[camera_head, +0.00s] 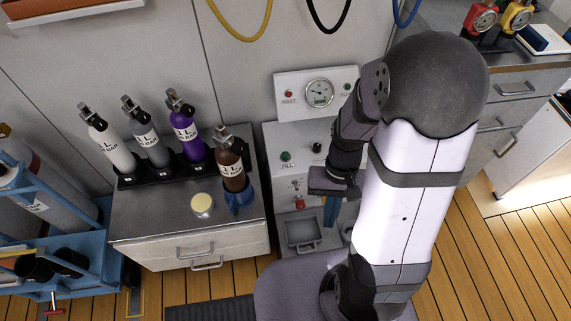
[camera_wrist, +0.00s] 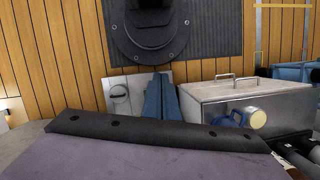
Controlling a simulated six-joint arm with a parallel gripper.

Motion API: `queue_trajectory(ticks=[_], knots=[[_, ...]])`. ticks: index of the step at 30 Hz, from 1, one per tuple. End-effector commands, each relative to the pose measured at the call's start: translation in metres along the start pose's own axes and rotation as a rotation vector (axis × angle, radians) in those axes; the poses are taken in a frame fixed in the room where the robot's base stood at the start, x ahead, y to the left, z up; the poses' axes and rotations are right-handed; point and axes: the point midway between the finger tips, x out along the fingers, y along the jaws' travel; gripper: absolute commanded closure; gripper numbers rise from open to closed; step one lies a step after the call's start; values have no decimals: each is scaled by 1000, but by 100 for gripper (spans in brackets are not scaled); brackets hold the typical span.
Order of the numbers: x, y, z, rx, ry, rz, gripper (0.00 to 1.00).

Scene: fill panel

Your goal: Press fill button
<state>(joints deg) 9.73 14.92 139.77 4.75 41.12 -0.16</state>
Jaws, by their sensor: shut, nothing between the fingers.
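The fill panel (camera_head: 300,133) is a grey cabinet front in the head view. A green button (camera_head: 286,156) with a FILL label under it sits on its left part, uncovered. A black knob (camera_head: 317,148) is to its right. My gripper (camera_head: 331,218) hangs right of and below the green button in the picture, apart from it, with blue fingers pointing down. In the wrist view the blue fingers (camera_wrist: 161,94) are together, with nothing between them. The wrist view does not show the button. My arm hides the panel's right part.
Above is a gauge (camera_head: 319,92) with a red button (camera_head: 289,94) and a green one (camera_head: 347,87). A red fitting (camera_head: 298,202) is below FILL. Left, a cabinet (camera_head: 150,222) bears several bottles, one brown bottle (camera_head: 231,172) in a blue holder, and a jar (camera_head: 202,205).

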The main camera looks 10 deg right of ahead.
Motion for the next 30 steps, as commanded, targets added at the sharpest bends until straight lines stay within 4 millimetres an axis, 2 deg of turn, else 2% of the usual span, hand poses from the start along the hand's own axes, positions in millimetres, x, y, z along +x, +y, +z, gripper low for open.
queue_trajectory(ticks=[1, 5, 9, 11, 14, 16, 21, 24, 30], knots=[[27, -2, -12, 34, -11, -22, 100], [63, -12, -39, 132, -25, -90, 100], [99, -29, -80, 280, -25, -196, 100], [110, -39, -102, 359, -18, -254, 100], [117, -56, -141, 494, 5, -357, 100], [113, -67, -169, 587, 28, -433, 100], [76, -92, -231, 785, 95, -621, 100], [50, -102, -262, 875, 135, -724, 100], [5, -112, -305, 1030, 181, -899, 100]])
